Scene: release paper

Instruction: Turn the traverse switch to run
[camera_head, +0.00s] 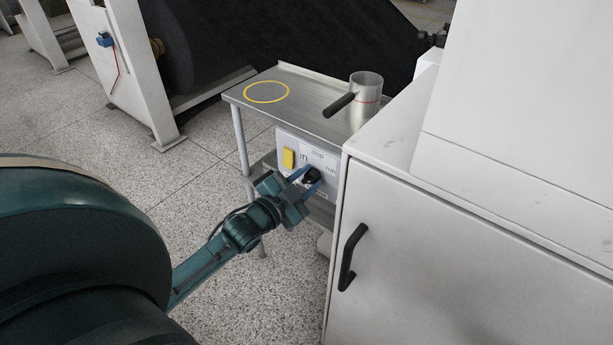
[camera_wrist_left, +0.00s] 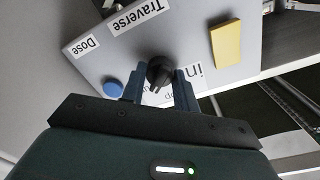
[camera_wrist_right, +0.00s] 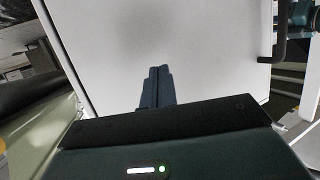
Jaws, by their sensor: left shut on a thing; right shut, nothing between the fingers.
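The traverse switch is a black rotary knob (camera_wrist_left: 160,72) on a light grey control panel (camera_head: 320,161). The panel carries the words "in", "stop" and "run" and, in the left wrist view, a "Traverse" label (camera_wrist_left: 139,17). My left gripper (camera_head: 306,183) is at the panel, its two fingers on either side of the knob, shut on it. It also shows in the left wrist view (camera_wrist_left: 160,88). The fingers partly hide the knob and lettering, so I cannot tell which word it points at. My right gripper (camera_wrist_right: 157,72) is shut and empty, in front of a pale cabinet surface.
A yellow block (camera_head: 289,158) and a blue button (camera_wrist_left: 113,89) are on the panel. A metal table (camera_head: 313,98) above it bears a metal cup (camera_head: 366,92) with a black handle. A white cabinet (camera_head: 480,250) with a black handle stands close on the right.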

